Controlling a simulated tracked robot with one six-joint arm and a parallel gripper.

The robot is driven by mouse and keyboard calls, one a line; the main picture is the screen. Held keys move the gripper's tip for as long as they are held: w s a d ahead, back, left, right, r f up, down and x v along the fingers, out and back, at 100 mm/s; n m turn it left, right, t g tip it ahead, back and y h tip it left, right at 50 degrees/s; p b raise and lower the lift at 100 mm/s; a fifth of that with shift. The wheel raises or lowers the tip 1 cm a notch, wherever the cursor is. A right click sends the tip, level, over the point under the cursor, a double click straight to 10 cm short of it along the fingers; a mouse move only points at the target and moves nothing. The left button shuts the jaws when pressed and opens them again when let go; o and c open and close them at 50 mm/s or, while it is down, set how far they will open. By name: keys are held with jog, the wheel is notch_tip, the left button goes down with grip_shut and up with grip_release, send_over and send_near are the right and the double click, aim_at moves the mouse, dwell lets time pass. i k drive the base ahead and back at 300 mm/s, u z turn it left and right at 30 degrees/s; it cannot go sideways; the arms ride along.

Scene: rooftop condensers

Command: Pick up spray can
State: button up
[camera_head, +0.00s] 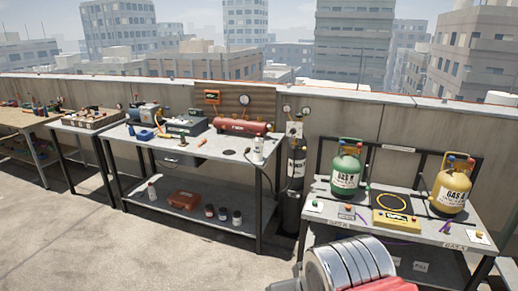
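A white can-shaped container (258,149), which looks like the spray can, stands upright near the right end of the middle workbench top (222,164). My gripper's fingertips are not in view. A silver and red rounded part at the bottom centre right looks like part of my arm, well apart from the white container.
A red cylinder (240,127) lies left of the white container. A dark gas bottle (296,165) stands right of the bench. Green (346,172) and yellow (453,188) tanks stand on the right table. The front-left floor is clear.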

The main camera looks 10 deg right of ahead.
aim_at(257, 141)
jog(key=u, duration=0.3)
jog(key=i, duration=0.9)
jog(key=u, duration=0.45)
jog(key=i, duration=1.7)
jog(key=z, duration=0.8)
jog(key=i, duration=1.2)
jog(key=z, duration=0.55)
